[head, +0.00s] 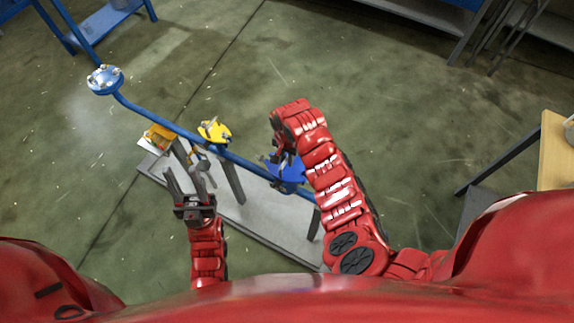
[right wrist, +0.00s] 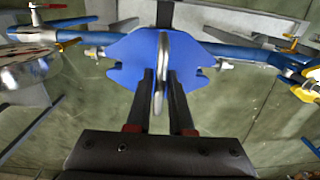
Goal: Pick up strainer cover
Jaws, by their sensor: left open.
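A blue lobed plate with an upright metal fin, which I take for the strainer cover (head: 291,171), is on the blue pipe in the head view. It fills the upper middle of the right wrist view (right wrist: 133,48). My right gripper (head: 281,158) is right at it. In the right wrist view, its two dark fingers (right wrist: 160,88) stand on either side of the fin; whether they press on it is unclear. My left gripper (head: 188,182) is open and empty, left of the pipe stand and apart from the plate.
The blue pipe (head: 160,121) runs over a grey base (head: 255,214) and ends in a round flange (head: 104,80). A yellow part (head: 215,131) and an orange part (head: 158,138) sit along it. A wooden table (head: 556,155) is at right.

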